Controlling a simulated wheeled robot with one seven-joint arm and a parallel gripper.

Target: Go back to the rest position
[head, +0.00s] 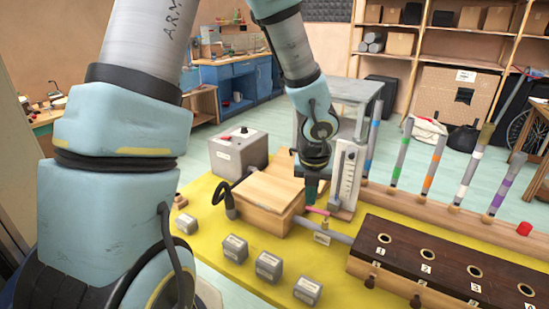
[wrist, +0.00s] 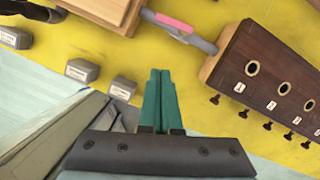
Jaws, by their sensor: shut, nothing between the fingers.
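My gripper (wrist: 159,75) shows in the wrist view with its two green fingers together, shut and empty. It points at the yellow table top (wrist: 200,70). In the head view my gripper (head: 311,200) hangs beside the wooden box (head: 265,203), in front of the gauge with the white scale (head: 347,178). A pink-red piece (head: 317,211) lies close to the fingertips on a grey pipe (head: 336,234). In the wrist view the pink piece (wrist: 174,22) lies apart from the fingers, beyond their tips.
A dark wooden block with numbered holes (head: 440,250) lies at the right. Several grey labelled weights (head: 268,265) stand along the front of the table. A grey metal box (head: 239,150) stands behind, and upright coloured-band tubes (head: 433,165) stand in a rack at the back right.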

